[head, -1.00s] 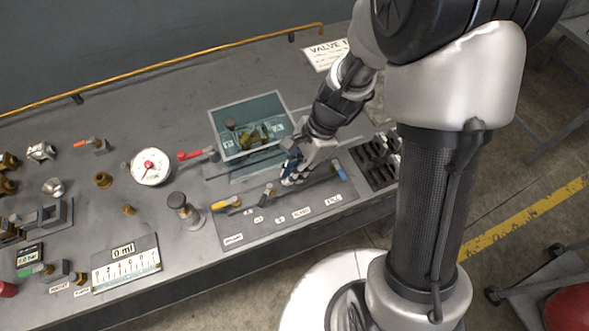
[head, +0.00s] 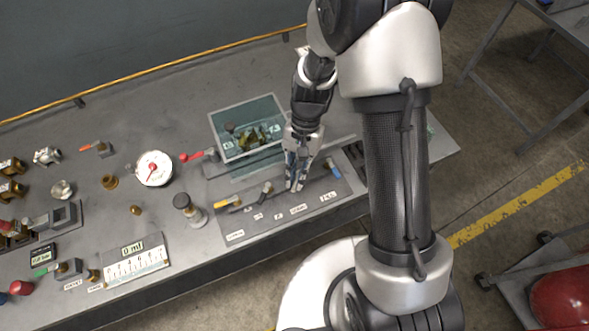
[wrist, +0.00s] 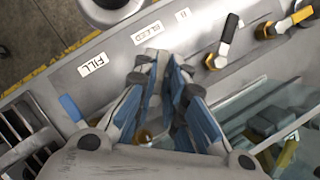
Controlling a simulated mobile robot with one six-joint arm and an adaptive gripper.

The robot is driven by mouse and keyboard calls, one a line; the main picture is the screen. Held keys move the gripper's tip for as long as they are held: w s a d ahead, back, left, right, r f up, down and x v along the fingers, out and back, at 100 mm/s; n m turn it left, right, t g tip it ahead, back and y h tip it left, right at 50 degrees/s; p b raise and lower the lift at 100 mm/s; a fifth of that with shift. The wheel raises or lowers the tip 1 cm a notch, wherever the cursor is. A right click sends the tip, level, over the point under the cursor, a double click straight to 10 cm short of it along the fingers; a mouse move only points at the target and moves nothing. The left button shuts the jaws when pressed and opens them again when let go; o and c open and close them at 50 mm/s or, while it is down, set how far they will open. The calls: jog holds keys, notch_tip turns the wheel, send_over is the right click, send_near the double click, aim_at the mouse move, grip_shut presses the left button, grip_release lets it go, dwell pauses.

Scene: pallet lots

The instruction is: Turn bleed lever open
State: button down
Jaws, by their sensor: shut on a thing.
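My gripper (head: 293,186) points down onto the valve strip, just behind the label BLEED (head: 298,209). In the wrist view its blue-padded fingers (wrist: 165,85) are closed in at the BLEED label (wrist: 147,33). The bleed lever is mostly hidden between them, so its angle cannot be read. A small brass part (wrist: 143,136) shows below the fingers. The blue-handled lever (head: 331,166) is to the right, by the label FILL (wrist: 94,65). The black-handled lever (head: 266,187) and yellow-handled lever (head: 228,202) are to the left.
A glass-walled tank (head: 247,128) with brass parts stands behind the strip. A dial gauge (head: 154,168), a red-handled lever (head: 198,155) and a black-capped cylinder (head: 185,205) are to the left. A dark slotted rack (wrist: 20,130) lies beside the blue lever.

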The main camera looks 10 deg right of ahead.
jog(key=n, duration=0.2)
jog(key=n+h+p, duration=0.1)
jog(key=shift+s+d+r+n+g, duration=0.1)
jog(key=shift+d+n+g, duration=0.2)
jog(key=shift+d+n, duration=0.1)
jog(key=shift+d+n+h+p, duration=0.2)
jog(key=shift+n+h+p, duration=0.3)
jog(key=shift+n, duration=0.65)
jog(key=shift+d+n+h+p, duration=0.25)
jog(key=shift+n+h, duration=0.35)
jog(key=shift+n, duration=0.55)
jog(key=c, duration=1.7)
grip_release()
jog(key=shift+o, duration=0.2)
jog(key=v, duration=1.2)
jog(key=shift+s, duration=0.1)
